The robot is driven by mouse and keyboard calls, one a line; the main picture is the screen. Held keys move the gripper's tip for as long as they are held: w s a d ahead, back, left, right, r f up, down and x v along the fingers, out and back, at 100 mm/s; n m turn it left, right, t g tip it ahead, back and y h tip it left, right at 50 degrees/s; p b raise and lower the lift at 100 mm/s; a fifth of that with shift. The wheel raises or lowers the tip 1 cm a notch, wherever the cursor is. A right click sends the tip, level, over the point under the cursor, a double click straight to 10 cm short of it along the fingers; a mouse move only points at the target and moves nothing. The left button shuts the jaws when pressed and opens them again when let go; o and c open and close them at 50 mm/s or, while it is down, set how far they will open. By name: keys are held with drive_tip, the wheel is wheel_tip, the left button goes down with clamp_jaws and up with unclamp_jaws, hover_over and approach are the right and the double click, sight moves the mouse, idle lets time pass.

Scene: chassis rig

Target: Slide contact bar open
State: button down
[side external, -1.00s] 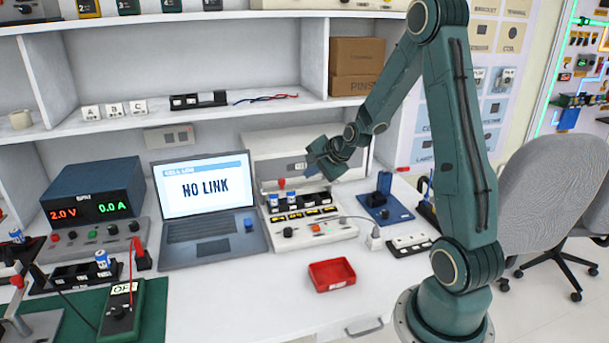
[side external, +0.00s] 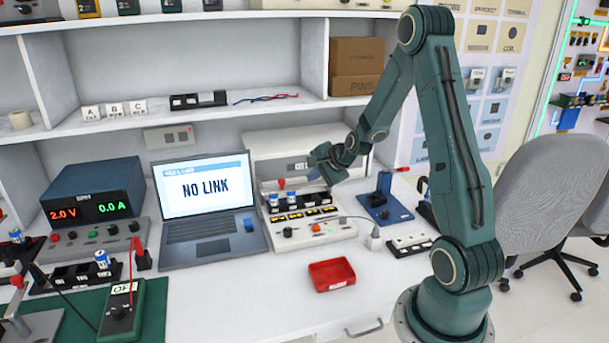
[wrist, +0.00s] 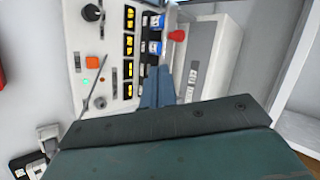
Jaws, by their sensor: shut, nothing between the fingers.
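The cell tester (side external: 318,231) is a pale box with a black cell holder (side external: 318,199) holding two blue-and-white cells (side external: 274,201). Behind the cells is a red knob (side external: 281,184), at the left end of what looks like a pale contact bar (side external: 299,182). The red knob also shows in the wrist view (wrist: 177,36), beside the cells (wrist: 154,47). My gripper (side external: 316,177) is at the right, above the back of the holder. In the wrist view its blue-grey fingers (wrist: 158,88) are together and empty, apart from the knob. The gripper body hides the holder's right part there.
A laptop (side external: 205,190) reading NO LINK stands left of the tester. A blue fixture (side external: 384,208) stands on its right and a red tray (side external: 332,275) in front. A grey cable (wrist: 94,85) runs across the tester's front. The tester's raised back panel (wrist: 210,60) is close to the fingers.

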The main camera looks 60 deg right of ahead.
approach(283, 186)
wheel_tip(283, 186, down, 4)
drive_tip(key=shift+w+d+r, duration=0.1)
drive_tip(key=shift+w+d, duration=0.2)
drive_tip(key=shift+w, duration=0.6)
drive_tip(key=shift+w+d+r, duration=0.1)
drive_tip(key=shift+w+d, duration=0.2)
drive_tip(key=shift+w, duration=0.6)
drive_tip(key=w+d, duration=0.4)
drive_tip(key=shift+w+d, duration=0.3)
drive_tip(key=shift+d, duration=0.1)
drive_tip(key=shift+s, duration=0.1)
